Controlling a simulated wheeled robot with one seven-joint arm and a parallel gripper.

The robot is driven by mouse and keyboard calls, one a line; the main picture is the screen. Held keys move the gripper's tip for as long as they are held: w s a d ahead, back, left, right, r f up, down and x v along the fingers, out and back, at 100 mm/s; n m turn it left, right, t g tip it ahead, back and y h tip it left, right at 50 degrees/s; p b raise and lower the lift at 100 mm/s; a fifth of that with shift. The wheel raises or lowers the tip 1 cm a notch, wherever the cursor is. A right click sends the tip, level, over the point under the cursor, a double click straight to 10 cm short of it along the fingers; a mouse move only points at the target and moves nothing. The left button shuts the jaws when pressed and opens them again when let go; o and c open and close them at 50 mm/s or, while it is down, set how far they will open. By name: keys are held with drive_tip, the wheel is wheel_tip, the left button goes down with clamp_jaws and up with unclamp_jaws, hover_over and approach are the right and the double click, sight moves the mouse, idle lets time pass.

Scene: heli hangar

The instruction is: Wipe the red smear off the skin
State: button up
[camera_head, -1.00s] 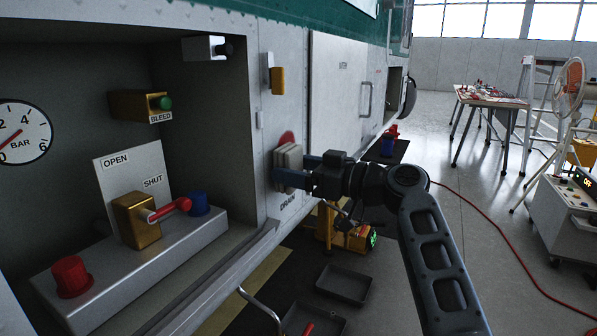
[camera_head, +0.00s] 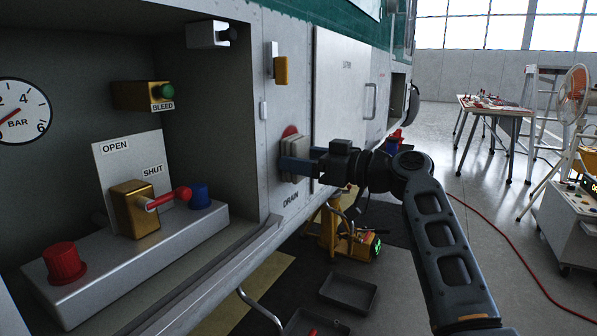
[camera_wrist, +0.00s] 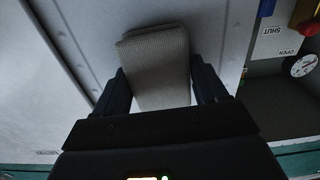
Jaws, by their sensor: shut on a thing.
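My gripper (camera_head: 302,168) is shut on a pale folded cloth pad (camera_head: 291,152). The pad is held against or very close to the grey skin (camera_head: 294,108), just above the DRAIN label. In the wrist view the pad (camera_wrist: 156,65) sits between the two dark fingers, with its far end at the skin (camera_wrist: 90,40). Part of the red smear (camera_head: 290,131) shows above the top edge of the pad. The pad hides whatever lies behind it, and no red smear shows in the wrist view.
An open bay with a BAR gauge (camera_head: 22,110), a red-handled valve (camera_head: 135,208) and a BLEED knob is at left. A yellow latch (camera_head: 281,70) sits above the pad. Below are a yellow unit (camera_head: 345,235) and dark trays (camera_head: 347,292).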

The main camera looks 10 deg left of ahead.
sight(297, 147)
drive_tip(key=shift+w+d+b, duration=0.25)
drive_tip(key=shift+w+b, duration=0.25)
drive_tip(key=shift+w, duration=0.05)
drive_tip(key=shift+w+d+f+b, duration=0.15)
drive_tip(key=shift+w+b, duration=0.3)
drive_tip(key=shift+b, duration=0.3)
drive_tip(key=shift+w+d+b, duration=0.2)
drive_tip(key=shift+w+b, duration=0.45)
drive_tip(key=shift+b, duration=0.25)
drive_tip(key=shift+w+d+b, duration=0.2)
drive_tip(key=shift+w+b, duration=0.45)
drive_tip(key=shift+b, duration=0.25)
